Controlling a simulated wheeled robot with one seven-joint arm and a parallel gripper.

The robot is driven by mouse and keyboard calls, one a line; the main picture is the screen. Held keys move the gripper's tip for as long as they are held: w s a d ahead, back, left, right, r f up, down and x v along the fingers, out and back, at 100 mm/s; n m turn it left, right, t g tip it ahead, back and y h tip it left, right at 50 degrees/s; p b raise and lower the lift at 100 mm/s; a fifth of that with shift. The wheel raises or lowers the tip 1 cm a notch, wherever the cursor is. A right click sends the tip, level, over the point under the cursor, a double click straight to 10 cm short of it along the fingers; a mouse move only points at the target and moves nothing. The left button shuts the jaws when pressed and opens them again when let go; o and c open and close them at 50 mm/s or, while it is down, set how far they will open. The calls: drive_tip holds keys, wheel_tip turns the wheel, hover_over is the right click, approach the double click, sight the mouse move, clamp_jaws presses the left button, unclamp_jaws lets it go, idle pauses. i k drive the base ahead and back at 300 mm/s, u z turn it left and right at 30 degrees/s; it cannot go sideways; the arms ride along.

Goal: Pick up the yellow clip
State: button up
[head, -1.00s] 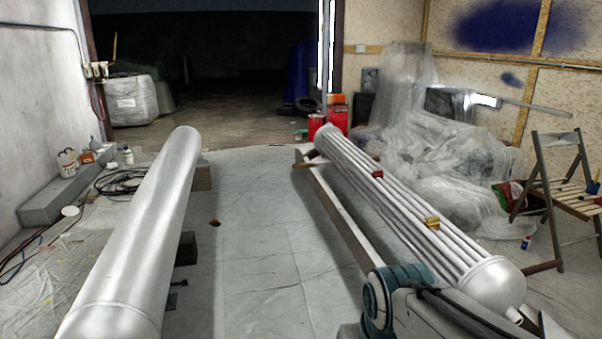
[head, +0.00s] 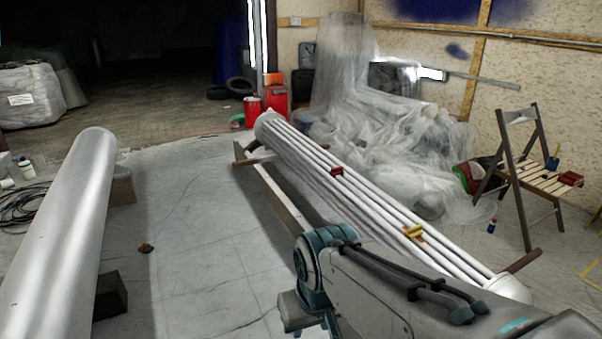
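The yellow clip (head: 413,231) sits on the bundle of white pipes (head: 373,200) on the right side of the head view, toward the pipes' near end. A red clip (head: 337,171) is on the same bundle, farther back. My arm reaches in from the lower right, in front of the near part of the bundle and apart from the clip in the picture. The fingertips of my gripper do not show clearly; a grey end part of my arm is at the bottom centre. Whether anything is held cannot be seen.
A large silver cylinder (head: 66,225) lies on the left. Between it and the pipes the sheeted floor (head: 190,240) is mostly clear, with a small brown lump (head: 146,248). A wooden chair (head: 530,178) stands right, near plastic-wrapped items (head: 405,150). Red cans (head: 275,98) stand at the back.

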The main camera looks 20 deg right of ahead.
sight(415, 231)
drive_tip(key=i, duration=2.6)
drive_tip(key=z, duration=2.75)
drive_tip(key=i, duration=0.5)
